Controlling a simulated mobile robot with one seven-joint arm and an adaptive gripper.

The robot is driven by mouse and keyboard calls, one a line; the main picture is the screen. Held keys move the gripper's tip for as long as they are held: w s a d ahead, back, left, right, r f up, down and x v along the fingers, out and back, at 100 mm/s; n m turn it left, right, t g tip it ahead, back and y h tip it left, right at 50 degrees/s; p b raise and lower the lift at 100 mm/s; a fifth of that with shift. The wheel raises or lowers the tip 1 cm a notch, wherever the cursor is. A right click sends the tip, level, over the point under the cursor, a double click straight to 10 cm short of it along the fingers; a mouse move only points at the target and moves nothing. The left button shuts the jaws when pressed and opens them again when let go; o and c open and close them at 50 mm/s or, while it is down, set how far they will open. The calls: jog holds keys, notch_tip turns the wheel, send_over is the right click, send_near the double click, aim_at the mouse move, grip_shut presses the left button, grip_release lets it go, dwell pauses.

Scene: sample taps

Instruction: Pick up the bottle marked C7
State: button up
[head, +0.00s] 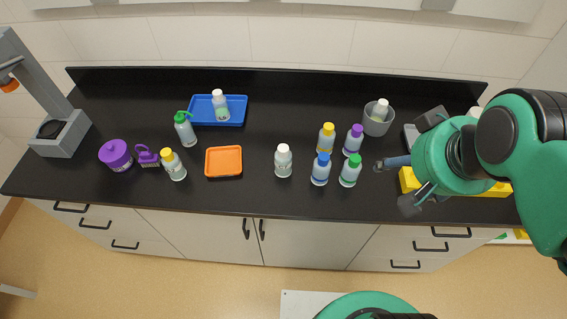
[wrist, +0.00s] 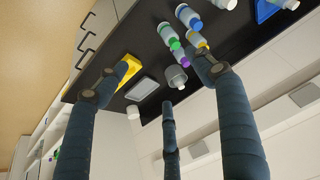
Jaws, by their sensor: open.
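Several capped bottles stand on the black counter; their marks are too small to read, so I cannot tell which is C7. A cluster has a yellow-capped bottle (head: 326,142), a purple-capped bottle (head: 353,141), a blue-capped bottle (head: 320,171) and a green-capped bottle (head: 350,172). A white-capped bottle (head: 283,163) stands left of them. Another white-capped bottle (head: 220,107) is in the blue tray, and one (head: 380,111) is in the grey pot. A yellow-capped bottle (head: 174,167) stands at left. My gripper (head: 393,185) is open and empty, right of the cluster; its spread fingers show in the wrist view (wrist: 160,80).
The blue tray (head: 238,117) lies at the back and the orange tray (head: 223,162) in front. The grey pot (head: 377,126) and yellow block (head: 407,181) are near my gripper. A green-topped bottle (head: 186,133), purple pot (head: 116,156) and grey stand (head: 62,135) are at left.

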jog(key=w+a+m+g+p, duration=0.15)
jog(key=w+a, duration=0.25)
jog(key=w, duration=0.4)
jog(key=m+g+p, duration=0.2)
jog(key=m+g, duration=0.2)
jog(key=m, duration=0.1)
send_over(284, 149)
jog(key=f, duration=1.9)
jog(key=shift+s+d+f, duration=0.1)
jog(key=shift+d+f, duration=0.15)
jog(key=shift+f, duration=0.15)
jog(key=shift+a+f+m, duration=0.25)
jog(key=shift+a+f, duration=0.1)
jog(key=shift+f, duration=0.15)
jog(key=shift+f, duration=0.1)
jog(key=shift+f+b, duration=0.3)
jog(key=shift+f, duration=3.9)
